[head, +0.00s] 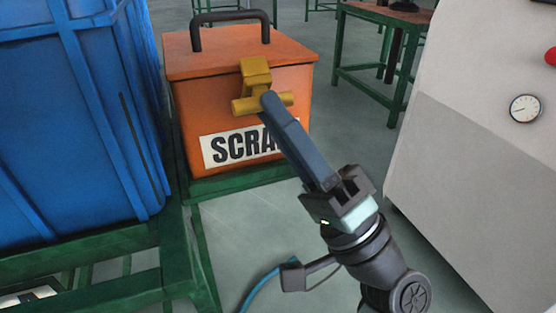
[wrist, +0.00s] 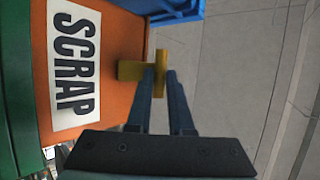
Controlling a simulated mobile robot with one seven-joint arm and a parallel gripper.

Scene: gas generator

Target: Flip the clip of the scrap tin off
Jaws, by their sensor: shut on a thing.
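The scrap tin (head: 195,105) is an orange box with a black handle on its lid and a white SCRAP label on its front. Its yellow clip (head: 256,78) sits at the top front edge, with a crossbar at its lower end. In the wrist view the clip (wrist: 131,70) shows beside the orange front (wrist: 118,40). My gripper (head: 268,100) reaches up from the lower right, its fingertips at the clip's crossbar. In the wrist view my gripper (wrist: 161,75) has its two long fingers on the yellow crossbar, shut on it. The lid looks closed.
A large blue bin (head: 75,120) stands left of the tin on a green frame (head: 175,262). A pale machine cabinet (head: 470,150) with a gauge (head: 525,108) stands at the right. A green-legged table (head: 385,55) is behind. The floor (head: 250,235) before the tin is open.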

